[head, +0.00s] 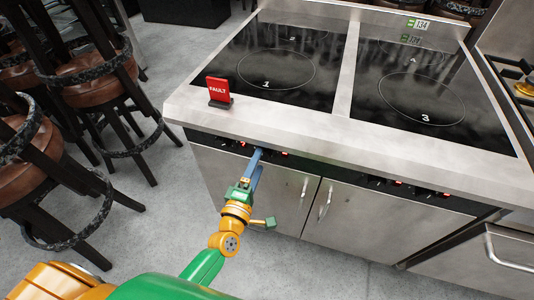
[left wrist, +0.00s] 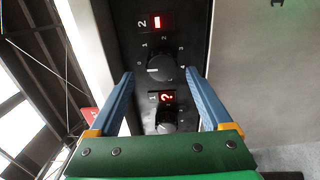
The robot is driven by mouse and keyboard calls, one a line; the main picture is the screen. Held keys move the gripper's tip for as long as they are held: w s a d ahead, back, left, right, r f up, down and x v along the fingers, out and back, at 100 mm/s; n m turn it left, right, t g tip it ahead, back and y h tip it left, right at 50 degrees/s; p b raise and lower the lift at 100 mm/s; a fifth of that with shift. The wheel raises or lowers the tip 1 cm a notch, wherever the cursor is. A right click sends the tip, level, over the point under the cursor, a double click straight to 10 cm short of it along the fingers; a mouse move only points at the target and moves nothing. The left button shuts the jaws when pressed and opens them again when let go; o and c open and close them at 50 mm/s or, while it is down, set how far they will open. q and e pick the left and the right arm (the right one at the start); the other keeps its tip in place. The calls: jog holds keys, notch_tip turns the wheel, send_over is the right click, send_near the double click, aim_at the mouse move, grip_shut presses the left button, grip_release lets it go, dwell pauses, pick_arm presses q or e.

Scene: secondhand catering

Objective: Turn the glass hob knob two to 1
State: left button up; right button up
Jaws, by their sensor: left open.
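The glass hob (head: 310,45) has black glass with numbered zones, and its knobs sit on the dark front panel under the worktop edge. In the left wrist view, hob knob two (left wrist: 161,69) is a round dark knob below a display (left wrist: 157,22) labelled 2, which shows a red bar. Its white mark points left, towards the 0. My left gripper (head: 259,153) is open at the panel; in the left wrist view its fingers (left wrist: 159,76) lie either side of knob two. I cannot tell whether they touch it. My right gripper is out of view.
A second knob (left wrist: 167,118) lies just below, its display (left wrist: 166,98) labelled 1 showing a red question-mark shape. A red FAULT sign (head: 219,89) stands on the hob's left edge. Cabinet doors with handles (head: 325,201) are underneath. Bar stools (head: 95,75) crowd the left.

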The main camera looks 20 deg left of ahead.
aim_at(262, 157)
pick_arm(q)
jog(key=w, duration=0.2)
jog(key=shift+w+d, duration=0.1)
jog(key=shift+w, duration=0.3)
jog(key=shift+w+d+f, duration=0.1)
jog(key=shift+w+f, duration=0.05)
jog(key=shift+w, duration=0.25)
jog(key=shift+s, duration=0.15)
jog(key=shift+c, duration=1.1)
grip_shut()
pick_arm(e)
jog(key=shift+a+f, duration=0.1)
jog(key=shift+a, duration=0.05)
pick_arm(q)
jog(key=shift+m, duration=0.4)
jog(key=m+p, duration=0.2)
jog(key=m, duration=0.7)
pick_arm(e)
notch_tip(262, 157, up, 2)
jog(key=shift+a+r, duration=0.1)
